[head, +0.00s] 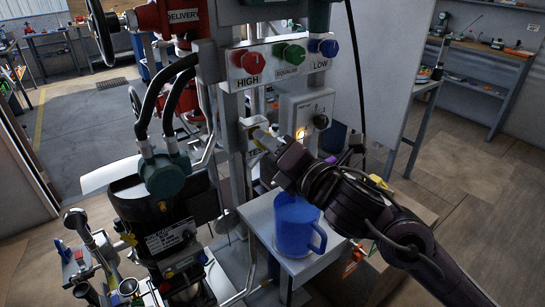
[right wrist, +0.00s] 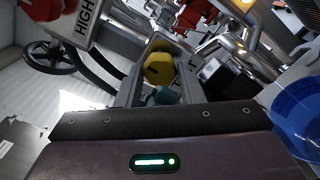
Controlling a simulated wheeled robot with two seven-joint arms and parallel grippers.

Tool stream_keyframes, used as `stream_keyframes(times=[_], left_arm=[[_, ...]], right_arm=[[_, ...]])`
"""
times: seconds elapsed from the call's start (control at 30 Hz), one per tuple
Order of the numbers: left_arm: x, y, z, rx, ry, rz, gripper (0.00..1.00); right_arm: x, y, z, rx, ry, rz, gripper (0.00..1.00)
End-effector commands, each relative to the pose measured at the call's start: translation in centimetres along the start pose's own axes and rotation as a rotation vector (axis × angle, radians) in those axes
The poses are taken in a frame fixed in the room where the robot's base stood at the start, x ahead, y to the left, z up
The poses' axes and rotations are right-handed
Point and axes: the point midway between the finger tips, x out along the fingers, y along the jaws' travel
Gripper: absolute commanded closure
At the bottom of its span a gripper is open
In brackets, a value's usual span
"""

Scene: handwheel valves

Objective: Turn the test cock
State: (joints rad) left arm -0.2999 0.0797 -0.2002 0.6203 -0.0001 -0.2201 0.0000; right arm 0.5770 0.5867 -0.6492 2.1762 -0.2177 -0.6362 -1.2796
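The test cock sits on the grey panel post above a yellow-edged TEST label (head: 256,152), and my right gripper partly covers it in the head view. In the right wrist view a yellow knob (right wrist: 158,68) with a dark slot shows just beyond my gripper's body. My right gripper (head: 266,139) reaches in from the right, with its tip at or very close to the cock. I cannot tell whether it touches it. My left gripper is not in view.
Above are the red HIGH knob (head: 251,63), green EQUALISE knob (head: 292,55) and blue LOW knob (head: 328,47). A black knob (head: 321,121) and glowing lamp (head: 300,133) sit beside the gripper. A blue mug (head: 293,228) stands below it. A pump (head: 158,220) crowds the left.

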Motion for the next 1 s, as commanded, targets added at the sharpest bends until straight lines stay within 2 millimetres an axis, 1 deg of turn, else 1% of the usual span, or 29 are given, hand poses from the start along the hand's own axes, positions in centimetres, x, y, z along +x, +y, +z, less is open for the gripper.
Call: stream_keyframes(times=[0.03,0.13,0.37,0.47,1.0], left_arm=[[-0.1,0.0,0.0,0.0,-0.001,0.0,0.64],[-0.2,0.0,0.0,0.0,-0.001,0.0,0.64],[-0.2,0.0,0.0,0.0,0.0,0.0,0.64],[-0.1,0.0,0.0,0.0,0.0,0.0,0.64],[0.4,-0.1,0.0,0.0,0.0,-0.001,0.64]], right_arm=[[0.0,-0.1,-0.1,0.006,0.002,-0.002,0.6],[0.0,0.0,0.0,0.009,0.002,-0.001,0.47],[0.0,0.0,0.0,0.011,0.001,0.0,0.46],[-0.3,0.0,0.0,0.011,0.001,0.0,0.46],[-5.5,-0.1,0.0,0.011,0.001,-0.001,0.46]])
